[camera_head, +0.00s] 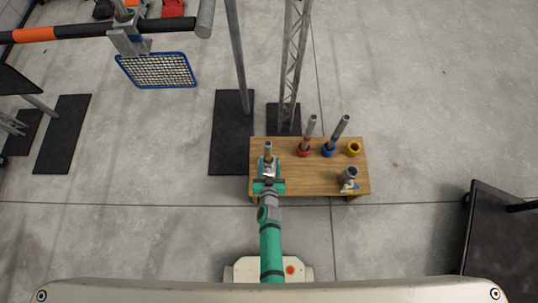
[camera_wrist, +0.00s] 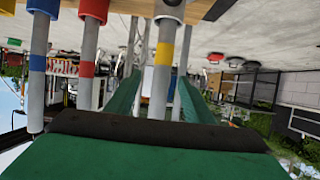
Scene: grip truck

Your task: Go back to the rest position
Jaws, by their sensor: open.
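My gripper (camera_head: 268,162) is open at the left end of the wooden table (camera_head: 310,183). A grey pipe (camera_head: 268,147) with a yellow band stands there, right at the fingers. The wrist view appears upside down. In it, the yellow-banded pipe (camera_wrist: 163,65) shows between the two green fingers (camera_wrist: 158,95); whether either finger touches it, I cannot tell. My arm reaches forward over the table's near edge.
A pipe in a red holder (camera_head: 304,151) and a pipe in a blue holder (camera_head: 328,150) stand to the right. A yellow ring holder (camera_head: 353,148) looks empty. A grey clamp (camera_head: 348,178) lies near the front right. Metal posts (camera_head: 240,60) rise behind the table.

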